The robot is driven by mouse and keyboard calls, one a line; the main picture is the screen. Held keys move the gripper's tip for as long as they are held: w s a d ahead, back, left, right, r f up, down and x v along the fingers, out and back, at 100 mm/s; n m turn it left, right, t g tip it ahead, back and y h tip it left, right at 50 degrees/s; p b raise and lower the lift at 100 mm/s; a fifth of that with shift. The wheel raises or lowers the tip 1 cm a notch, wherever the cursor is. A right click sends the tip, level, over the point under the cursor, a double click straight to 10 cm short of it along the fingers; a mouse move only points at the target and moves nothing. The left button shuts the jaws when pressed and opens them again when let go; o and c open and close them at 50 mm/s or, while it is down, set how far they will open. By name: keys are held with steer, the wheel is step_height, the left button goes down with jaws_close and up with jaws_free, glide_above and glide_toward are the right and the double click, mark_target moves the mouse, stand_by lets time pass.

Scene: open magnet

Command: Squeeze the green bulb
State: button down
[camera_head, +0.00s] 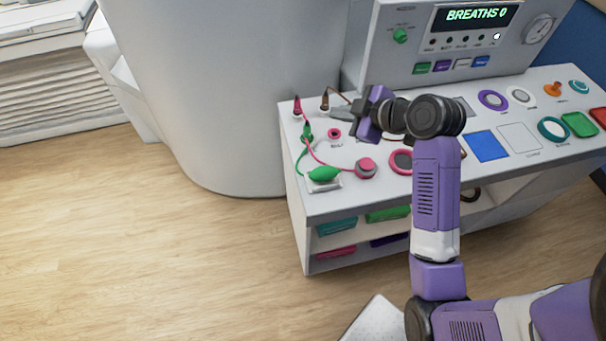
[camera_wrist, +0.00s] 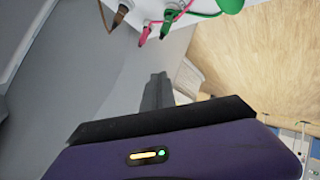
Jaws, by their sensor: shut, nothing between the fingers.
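The green bulb (camera_head: 324,174) lies on a small pale holder near the front left of the white counter. A green cord runs from it to a green plug behind it. In the wrist view the bulb (camera_wrist: 230,5) is cut off by the top edge. My gripper (camera_head: 338,114) is above the back left of the counter, behind and slightly right of the bulb and apart from it. Its grey fingers point left and are shut and empty. The fingers also show in the wrist view (camera_wrist: 157,92).
Pink (camera_head: 297,106), brown (camera_head: 325,100) and green (camera_head: 307,131) plugs stand at the counter's left end. A pink round knob (camera_head: 366,168) sits right of the bulb, with a pink cord. A panel reading "BREATHS 0" (camera_head: 476,15) stands behind. A large grey cylinder (camera_head: 220,90) borders the left.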

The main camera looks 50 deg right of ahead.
steer(key=s+a+f+n+g+y, duration=0.1)
steer(key=s+a+f+n+y, duration=0.1)
steer(key=a, duration=0.3)
steer(key=shift+f+n+g, duration=0.4)
steer(key=shift+f+n, duration=0.35)
steer(key=shift+n, duration=0.15)
steer(key=b, duration=0.7)
glide_above(327, 171)
step_height(327, 171, down, 8)
steer(key=shift+r, duration=0.1)
steer(key=shift+f, duration=0.5)
steer(key=shift+f+b, duration=0.1)
steer(key=shift+b, duration=0.25)
steer(key=shift+f, duration=0.3)
stand_by(0.3)
